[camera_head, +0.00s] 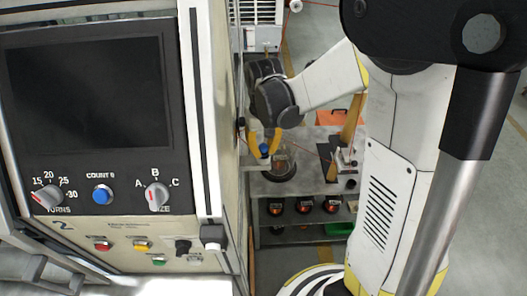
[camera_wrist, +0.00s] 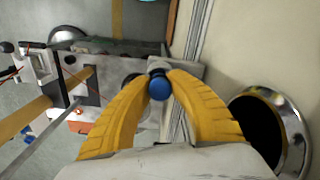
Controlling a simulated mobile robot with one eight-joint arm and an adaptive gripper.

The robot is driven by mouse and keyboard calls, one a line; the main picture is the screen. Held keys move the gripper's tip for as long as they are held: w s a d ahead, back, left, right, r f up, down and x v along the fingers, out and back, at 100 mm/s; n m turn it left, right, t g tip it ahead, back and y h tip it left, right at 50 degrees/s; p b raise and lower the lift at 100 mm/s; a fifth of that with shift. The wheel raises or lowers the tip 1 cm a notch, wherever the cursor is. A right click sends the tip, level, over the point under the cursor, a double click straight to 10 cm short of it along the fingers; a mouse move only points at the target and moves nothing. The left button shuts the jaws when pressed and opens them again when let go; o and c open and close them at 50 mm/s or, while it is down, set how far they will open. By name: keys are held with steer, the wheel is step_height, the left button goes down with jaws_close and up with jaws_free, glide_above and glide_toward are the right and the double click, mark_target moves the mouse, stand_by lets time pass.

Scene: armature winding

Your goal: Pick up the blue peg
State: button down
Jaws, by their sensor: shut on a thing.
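The blue peg (camera_wrist: 159,88) is a small piece with a rounded blue end and a darker part behind it. It sits between the yellow fingertips of my gripper (camera_wrist: 160,78) in the wrist view, and the fingers are shut on it. In the head view my gripper (camera_head: 265,147) points down over the grey workbench, and the blue peg (camera_head: 264,148) shows between the fingers. The peg's lower part is hard to make out, and I cannot tell whether it touches anything below.
A tall cream control cabinet (camera_head: 217,100) with a dark screen stands close to the left of my gripper. The grey workbench (camera_head: 310,178) holds a round dark device (camera_head: 281,170) just below the gripper. A metal-rimmed round opening (camera_wrist: 298,125) is at the right in the wrist view.

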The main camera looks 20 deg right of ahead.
steer(key=shift+r, duration=0.5)
steer(key=r, duration=0.2)
steer(key=d+r, duration=0.1)
steer(key=r, duration=0.1)
steer(key=shift+s+d+p, duration=0.1)
steer(key=shift+s+p, duration=0.1)
steer(key=shift+p, duration=0.15)
steer(key=s+d+r, duration=0.4)
steer(key=d+r, duration=0.2)
steer(key=d, duration=0.3)
steer(key=shift+d+p, duration=0.35)
steer(key=c, duration=2)
jaws_free()
jaws_close()
